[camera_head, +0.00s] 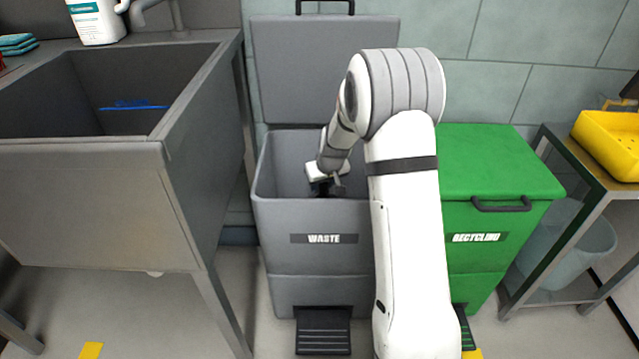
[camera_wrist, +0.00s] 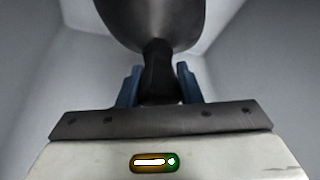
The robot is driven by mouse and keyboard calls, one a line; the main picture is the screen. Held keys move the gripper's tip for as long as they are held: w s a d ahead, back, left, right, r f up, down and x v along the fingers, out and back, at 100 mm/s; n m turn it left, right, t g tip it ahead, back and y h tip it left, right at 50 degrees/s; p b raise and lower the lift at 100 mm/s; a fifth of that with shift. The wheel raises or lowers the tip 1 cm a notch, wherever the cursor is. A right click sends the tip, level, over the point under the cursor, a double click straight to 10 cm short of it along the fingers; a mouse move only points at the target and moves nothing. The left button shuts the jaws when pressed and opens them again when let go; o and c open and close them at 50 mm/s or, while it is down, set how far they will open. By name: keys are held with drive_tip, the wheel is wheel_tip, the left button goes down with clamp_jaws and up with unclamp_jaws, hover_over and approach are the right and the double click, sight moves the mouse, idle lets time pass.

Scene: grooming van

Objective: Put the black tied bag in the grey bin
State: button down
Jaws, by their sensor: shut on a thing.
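The grey bin (camera_head: 276,240) is labelled WASTE. Its lid (camera_head: 300,70) stands open against the wall. My gripper (camera_head: 326,186) points down into the bin's mouth, near its front rim. In the wrist view my gripper's blue fingers (camera_wrist: 158,90) are shut on the narrow dark neck of the black tied bag (camera_wrist: 158,25). The rounded body of the bag hangs beyond the fingers, with pale grey bin walls around it. In the head view the bag is hidden by the bin's front wall and my arm. The bin's floor cannot be seen.
A green recycling bin (camera_head: 500,165) with its lid shut stands right of the grey bin. A steel sink (camera_head: 90,165) stands to the left. A metal rack (camera_head: 590,175) holds a yellow tray (camera_head: 610,140) at the right. A pedal (camera_head: 323,332) sticks out below the grey bin.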

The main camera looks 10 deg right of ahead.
drive_tip(key=c, duration=1)
unclamp_jaws()
drive_tip(key=shift+f, duration=0.1)
drive_tip(key=shift+r+p, duration=0.35)
drive_tip(key=a+p+v, duration=0.1)
drive_tip(key=p+v, duration=0.3)
drive_tip(key=v, duration=0.7)
drive_tip(key=s+r+g, duration=0.1)
drive_tip(key=s+r, duration=0.1)
drive_tip(key=s, duration=0.8)
drive_tip(key=s+r+m+g, duration=0.1)
drive_tip(key=s+r, duration=0.2)
drive_tip(key=s, duration=0.8)
drive_tip(key=s+r+m+g, duration=0.1)
drive_tip(key=s+r, duration=0.2)
drive_tip(key=s, duration=0.7)
drive_tip(key=shift+s+r+h, duration=0.25)
drive_tip(key=shift+s+h, duration=0.1)
drive_tip(key=shift+h, duration=0.05)
